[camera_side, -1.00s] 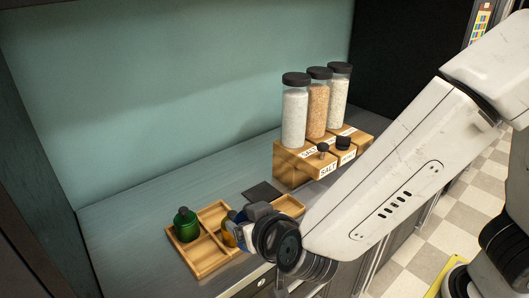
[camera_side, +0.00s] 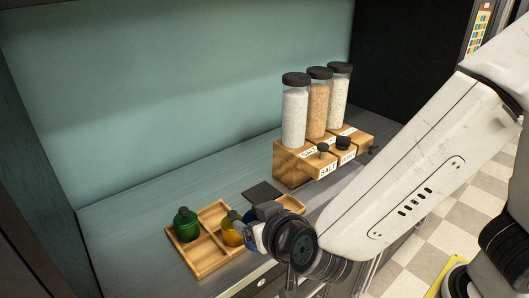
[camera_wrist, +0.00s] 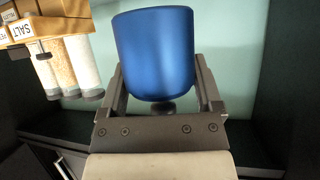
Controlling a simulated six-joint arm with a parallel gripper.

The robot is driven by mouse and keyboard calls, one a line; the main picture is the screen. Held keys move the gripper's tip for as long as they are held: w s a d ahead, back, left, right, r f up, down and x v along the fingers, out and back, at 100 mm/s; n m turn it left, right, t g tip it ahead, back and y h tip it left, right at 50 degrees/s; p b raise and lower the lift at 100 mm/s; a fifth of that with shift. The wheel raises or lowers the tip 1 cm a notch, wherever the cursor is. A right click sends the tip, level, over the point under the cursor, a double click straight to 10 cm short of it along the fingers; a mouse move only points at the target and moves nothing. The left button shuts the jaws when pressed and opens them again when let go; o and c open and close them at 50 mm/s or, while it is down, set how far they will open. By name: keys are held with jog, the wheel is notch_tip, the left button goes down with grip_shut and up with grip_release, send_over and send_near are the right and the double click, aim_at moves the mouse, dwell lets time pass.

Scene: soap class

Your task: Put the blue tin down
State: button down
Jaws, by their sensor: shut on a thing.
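My gripper (camera_wrist: 162,85) is shut on the blue tin (camera_wrist: 155,52), which fills the space between its two fingers in the wrist view. In the side view my gripper (camera_side: 262,222) is just right of the wooden tray and near the front edge of the counter. Only a small blue patch of the tin (camera_side: 258,238) shows there, the rest being hidden by my gripper and wrist. I cannot tell whether the tin touches the counter.
The divided wooden tray (camera_side: 205,268) holds a green bottle (camera_side: 187,225) and an amber bottle (camera_side: 231,234). A dark flat square (camera_side: 262,192) lies behind my gripper. A wooden rack (camera_side: 292,164) with tall salt jars (camera_side: 295,115) stands behind right. The counter's left side is clear.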

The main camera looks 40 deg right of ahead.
jog(key=w+d+r+n+y, duration=0.3)
jog(key=w+d, duration=0.1)
jog(key=w, duration=0.6)
jog(key=n+g+y, duration=0.2)
jog(key=n+y, duration=0.4)
send_over(287, 196)
jog(key=s+a, duration=0.3)
notch_tip(287, 196, down, 7)
jog(key=shift+a, duration=0.2)
jog(key=shift+s+f, duration=0.1)
jog(key=shift+f, duration=0.05)
jog(key=shift+f, duration=2.15)
jog(key=shift+f, duration=1.8)
jog(key=shift+f+m, duration=0.1)
jog(key=shift+m, duration=0.2)
